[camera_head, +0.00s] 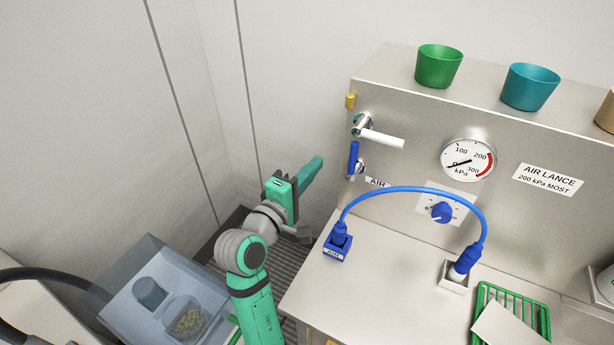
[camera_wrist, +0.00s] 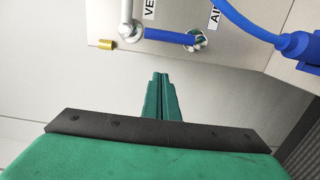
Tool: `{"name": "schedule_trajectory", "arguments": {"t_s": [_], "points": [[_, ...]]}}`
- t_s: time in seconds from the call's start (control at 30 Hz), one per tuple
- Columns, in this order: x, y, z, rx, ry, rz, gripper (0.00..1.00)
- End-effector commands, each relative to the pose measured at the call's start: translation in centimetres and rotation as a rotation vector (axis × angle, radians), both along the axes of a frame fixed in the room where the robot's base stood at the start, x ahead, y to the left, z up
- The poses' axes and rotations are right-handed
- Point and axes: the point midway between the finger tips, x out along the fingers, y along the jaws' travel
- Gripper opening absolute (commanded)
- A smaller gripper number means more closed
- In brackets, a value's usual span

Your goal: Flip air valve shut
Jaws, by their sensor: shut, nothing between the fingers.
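The air valve has a blue lever (camera_head: 353,158) at the left end of the steel panel, above the AIR label (camera_head: 378,183). The lever stands upright along the panel from its metal fitting; in the wrist view the blue lever (camera_wrist: 170,37) lies crosswise, its far end near the white-handled valve's fitting. My gripper (camera_head: 318,164) is left of the panel, apart from the lever. In the wrist view my green fingertips (camera_wrist: 161,76) are together and empty, pointing toward the lever with a gap between.
A white-handled valve (camera_head: 382,138) sits just above the blue lever, with a brass fitting (camera_head: 350,100) at the panel edge. A pressure gauge (camera_head: 468,160) has its needle at the low end. A blue hose (camera_head: 415,189) arches over the counter. Cups (camera_head: 438,66) stand on top.

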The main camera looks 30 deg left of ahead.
Motion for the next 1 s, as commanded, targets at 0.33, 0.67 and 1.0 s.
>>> {"name": "schedule_trajectory", "arguments": {"t_s": [0.33,0.67,1.0], "points": [[4.9,-2.0,0.0,0.002,0.0,-0.002,0.0],[5.2,-4.3,0.0,0.0,0.0,0.001,0.0],[5.2,-4.3,0.0,0.001,0.0,0.001,0.0]]}}
